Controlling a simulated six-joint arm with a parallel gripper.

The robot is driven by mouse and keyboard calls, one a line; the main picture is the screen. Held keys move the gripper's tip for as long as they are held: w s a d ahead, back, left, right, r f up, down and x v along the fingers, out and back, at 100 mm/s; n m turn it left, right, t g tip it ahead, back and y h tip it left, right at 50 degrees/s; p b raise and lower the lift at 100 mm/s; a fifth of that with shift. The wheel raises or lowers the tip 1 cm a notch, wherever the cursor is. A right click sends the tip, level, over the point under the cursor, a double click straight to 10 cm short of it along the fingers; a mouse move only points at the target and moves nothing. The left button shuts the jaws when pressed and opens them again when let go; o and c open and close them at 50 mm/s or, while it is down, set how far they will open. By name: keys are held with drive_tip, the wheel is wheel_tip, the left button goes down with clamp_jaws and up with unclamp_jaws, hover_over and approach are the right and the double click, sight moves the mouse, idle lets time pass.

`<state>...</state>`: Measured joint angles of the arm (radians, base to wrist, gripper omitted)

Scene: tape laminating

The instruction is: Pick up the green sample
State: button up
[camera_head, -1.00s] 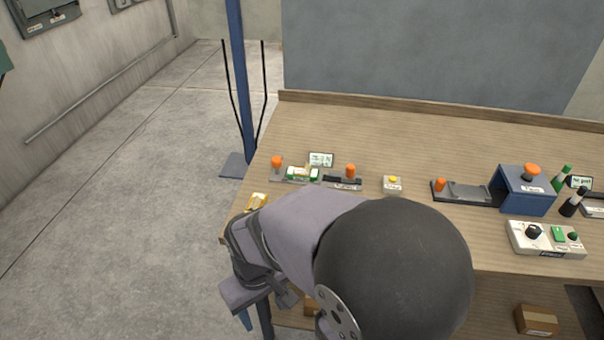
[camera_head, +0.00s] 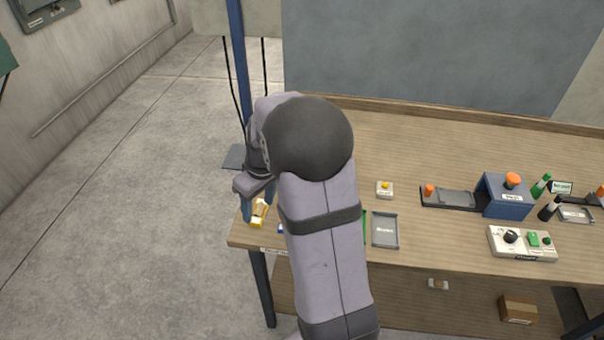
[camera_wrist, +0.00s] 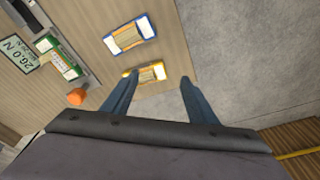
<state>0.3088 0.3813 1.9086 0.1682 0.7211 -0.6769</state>
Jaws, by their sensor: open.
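The green sample (camera_wrist: 58,56) shows in the wrist view at the upper left, as a small green-edged piece with a pale middle on a dark fixture. A yellow-edged sample (camera_wrist: 150,73) appears between the fingertips in the wrist view; I cannot tell any contact. The green sample lies off to the left of the fingers. In the head view, my gripper (camera_head: 260,203) is at the table's left end, near the yellow sample (camera_head: 259,213).
A blue-edged sample (camera_wrist: 130,36) lies beside the yellow one. An orange knob (camera_wrist: 76,97) and a "26.0 N" display (camera_wrist: 22,62) are near the green sample. A grey tray (camera_head: 385,231) stands right of my arm. The table's left edge is close to the gripper.

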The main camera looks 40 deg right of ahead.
drive_tip(key=w+d+n, duration=0.2)
drive_tip(key=d, duration=0.4)
drive_tip(key=w+d+n+t+y, duration=0.1)
drive_tip(key=w+d+n, duration=0.1)
drive_tip(key=d, duration=0.5)
drive_tip(key=w+d+r+n+y, duration=0.1)
drive_tip(key=d, duration=0.6)
drive_tip(key=shift+w+n, duration=0.4)
drive_tip(key=shift+s+d, duration=0.1)
drive_tip(key=shift+d, duration=0.45)
drive_tip(key=shift+p+x, duration=0.4)
drive_tip(key=shift+x, duration=0.6)
drive_tip(key=f+p, duration=0.1)
drive_tip(key=a+f, duration=0.1)
drive_tip(key=f+p, duration=0.1)
drive_tip(key=shift+w+a+f+y+p, duration=0.25)
drive_tip(key=shift+w+a+y+p, duration=0.05)
drive_tip(key=shift+w, duration=0.1)
drive_tip(key=shift+w+a+f, duration=0.1)
drive_tip(key=shift+w+f, duration=0.1)
drive_tip(key=shift+f, duration=0.45)
drive_tip(key=c, duration=1.3)
drive_tip(key=shift+o, duration=0.2)
drive_tip(key=shift+r, duration=0.1)
